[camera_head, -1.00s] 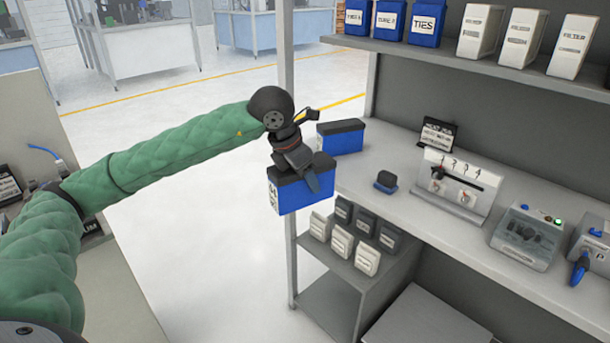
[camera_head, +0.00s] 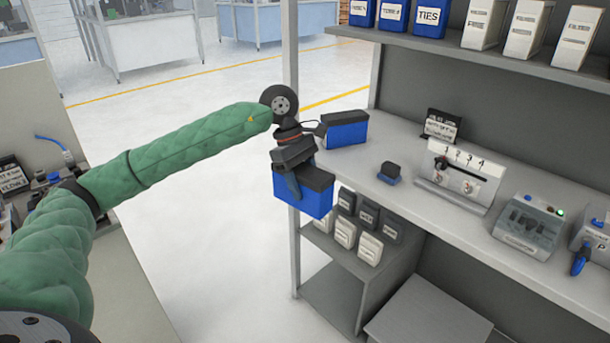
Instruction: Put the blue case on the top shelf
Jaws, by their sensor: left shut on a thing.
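A blue case (camera_head: 312,202) with a dark top is held in the air in front of the shelf unit's left end. My left gripper (camera_head: 291,180) is shut on it from above, and one finger shows against the case's near face. A second blue case with a dark lid (camera_head: 346,132) stands on the middle shelf (camera_head: 425,197) at its left end, just behind the held one. The top shelf (camera_head: 480,58) carries blue boxes (camera_head: 394,14) on the left and white filter boxes (camera_head: 528,28) to their right. My right gripper is not in view.
The shelf unit's left post (camera_head: 291,90) stands close beside my left gripper. A small dark-and-blue item (camera_head: 390,173), a switch panel (camera_head: 459,174) and a grey device (camera_head: 527,226) sit on the middle shelf. Small dark and white boxes (camera_head: 345,233) stand below.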

